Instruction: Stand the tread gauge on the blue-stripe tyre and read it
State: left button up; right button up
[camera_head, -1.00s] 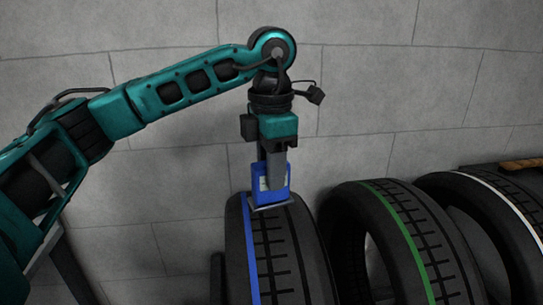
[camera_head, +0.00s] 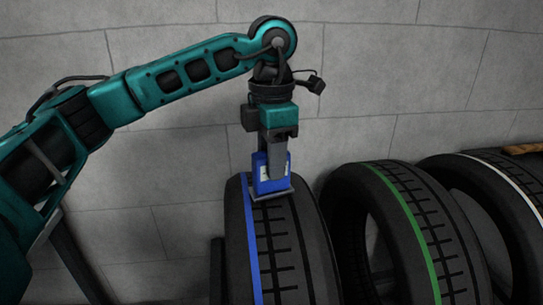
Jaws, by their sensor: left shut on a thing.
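The blue-stripe tyre (camera_head: 285,245) stands upright at the lower middle, its tread facing up and towards me, with a blue line along its left side. The tread gauge (camera_head: 264,184) is a blue block with a flat grey foot and a pale patch on its face. It is upright at the top of the tyre's tread, and its foot appears to touch the tread. My left gripper (camera_head: 274,162) points down from above and is shut on the gauge. The gripper's fingers hide part of the gauge, and no reading can be made out. My right gripper is not in view.
A green-stripe tyre (camera_head: 407,225) stands close to the right of the blue-stripe tyre. A white-stripe tyre (camera_head: 503,195) stands farther right. A grey block wall (camera_head: 400,75) is behind them. A brown bar (camera_head: 522,149) shows at the right edge.

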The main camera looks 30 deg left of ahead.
pick_arm(q)
jog(key=shift+f, duration=0.4)
dwell(1.1)
jog(key=o, duration=1.2)
notch_tip(320, 180, up, 13)
jog(key=shift+f+p, duration=0.1)
jog(key=shift+p, duration=0.7)
